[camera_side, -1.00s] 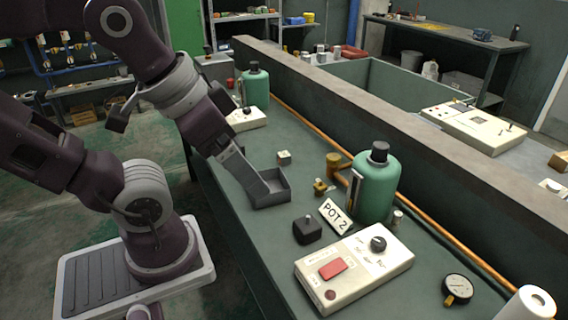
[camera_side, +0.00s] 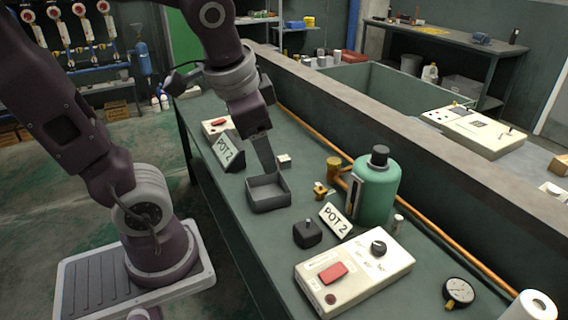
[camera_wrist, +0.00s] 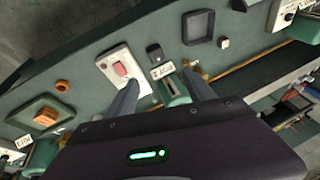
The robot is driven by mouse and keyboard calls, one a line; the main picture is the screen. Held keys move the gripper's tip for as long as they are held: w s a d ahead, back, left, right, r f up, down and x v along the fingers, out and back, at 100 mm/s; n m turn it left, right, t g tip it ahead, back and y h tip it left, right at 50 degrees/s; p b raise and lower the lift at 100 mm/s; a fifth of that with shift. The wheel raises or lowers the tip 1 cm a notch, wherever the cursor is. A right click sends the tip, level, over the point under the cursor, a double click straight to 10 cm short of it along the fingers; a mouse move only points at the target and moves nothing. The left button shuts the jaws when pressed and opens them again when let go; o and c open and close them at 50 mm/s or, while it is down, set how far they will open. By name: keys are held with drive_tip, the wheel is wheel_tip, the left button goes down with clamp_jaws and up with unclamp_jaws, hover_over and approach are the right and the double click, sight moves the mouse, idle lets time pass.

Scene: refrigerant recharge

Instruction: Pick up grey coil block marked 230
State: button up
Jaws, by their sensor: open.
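A small pale grey cube (camera_side: 284,160) stands on the bench behind the open dark tray (camera_side: 268,205); any marking on it is too small to read. It also shows in the wrist view (camera_wrist: 223,43), right of the tray (camera_wrist: 198,27). A dark block with a small knob (camera_side: 307,234) sits in front of the tray; no number is legible on it. My gripper (camera_side: 270,168) is above the bench, just left of the pale cube and behind the tray in the side view. In the wrist view its two fingers (camera_wrist: 160,78) are apart with nothing gripped between them.
A cream control box (camera_side: 354,269) is in front. Brass fittings (camera_side: 333,167) and a copper pipe (camera_side: 440,245) line the back.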

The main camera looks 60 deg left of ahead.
sight(285, 158)
drive_tip(key=w+a+f+m+g+y, duration=0.2)
drive_tip(key=w+a+f+m+y, duration=0.15)
drive_tip(key=w+a+f, duration=0.4)
drive_tip(key=w+a+f+m+g+y, duration=0.2)
drive_tip(key=w+a+f+m+y, duration=0.15)
drive_tip(key=w+a, duration=0.55)
drive_tip(key=w+a+f+m+y, duration=0.1)
drive_tip(key=a+f+m, duration=0.2)
drive_tip(key=f, duration=0.2)
drive_tip(key=w+a+f+m+t+y, duration=0.1)
drive_tip(key=w+a+f+m, duration=0.1)
drive_tip(key=a+f+m, duration=0.1)
drive_tip(key=w+a+f+m+y, duration=0.2)
drive_tip(key=a+f+m, duration=0.2)
drive_tip(key=f, duration=0.4)
drive_tip(key=shift+w+a, duration=0.25)
drive_tip(key=shift+a, duration=0.4)
drive_tip(key=x, duration=0.4)
drive_tip(key=w+x, duration=0.1)
drive_tip(key=x, duration=0.2)
drive_tip(key=shift+d+f, duration=0.25)
drive_tip(key=shift+f, duration=0.1)
clamp_jaws()
